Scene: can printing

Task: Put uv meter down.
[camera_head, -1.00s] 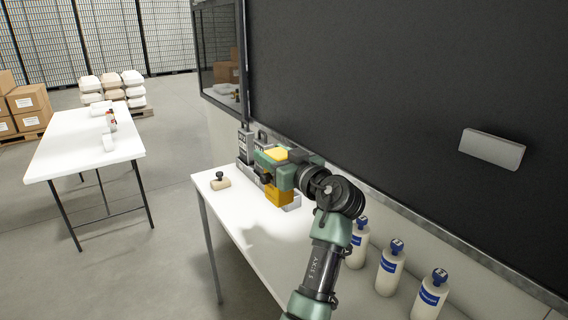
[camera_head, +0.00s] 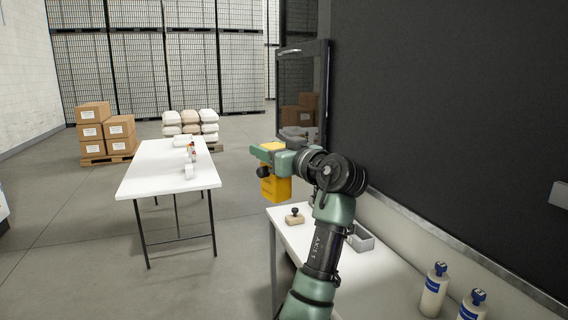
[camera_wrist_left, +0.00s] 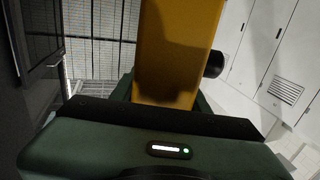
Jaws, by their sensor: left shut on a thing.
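The yellow uv meter (camera_head: 276,188) hangs in my left gripper (camera_head: 267,160), which is shut on its upper part. In the head view the meter shows above and beyond the far left corner of the near white table (camera_head: 345,285), clear of its top. In the left wrist view the yellow body (camera_wrist_left: 175,60) fills the upper middle, and a black knob (camera_wrist_left: 214,64) shows at its right side. The held part is hidden by the gripper. My right gripper is in neither view.
A grey open holder (camera_head: 361,238) and a wooden-based stamp (camera_head: 295,219) stand on the near table, with white bottles (camera_head: 433,291) to the right. A second white table (camera_head: 150,178) at left carries a few small items; its near end is clear. Boxes (camera_head: 90,130) stand behind.

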